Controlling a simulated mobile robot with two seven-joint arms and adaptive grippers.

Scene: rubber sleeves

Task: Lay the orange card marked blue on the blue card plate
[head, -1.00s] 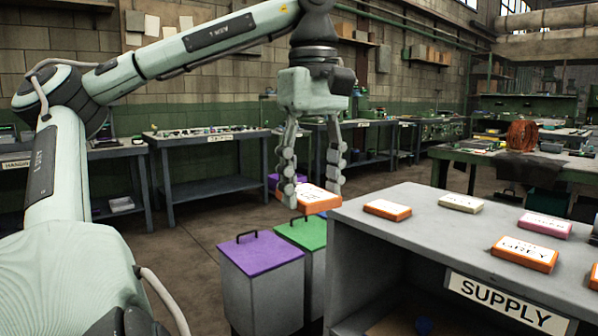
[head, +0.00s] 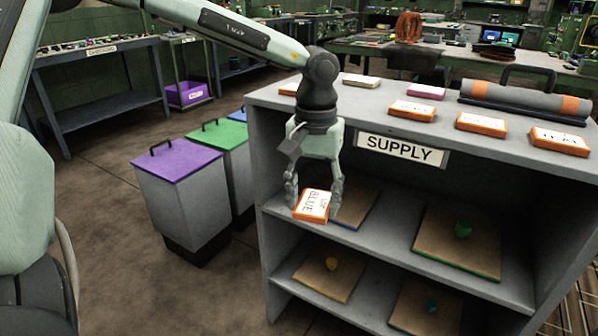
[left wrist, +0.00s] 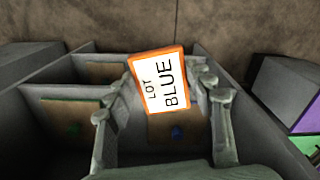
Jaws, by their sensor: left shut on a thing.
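My left gripper (head: 315,196) is shut on the orange card (head: 312,206), whose white face reads "LOT BLUE". It holds the card tilted in front of the supply shelf, at about the height of the upper shelf board. The left wrist view also shows the card (left wrist: 160,82) between the fingers, its lettering readable. The blue card plate (head: 362,204), a brown board with a blue edge, lies on the upper shelf behind the card, which partly hides it. In the left wrist view its blue knob (left wrist: 177,132) shows below the card. My right gripper is not in view.
A plate with a green knob (head: 462,230) lies right on the same shelf. Plates with a yellow knob (head: 331,264) and a teal knob (head: 431,305) lie below. Several orange cards and a grey roll (head: 520,98) are on top. Lidded bins (head: 180,190) stand left.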

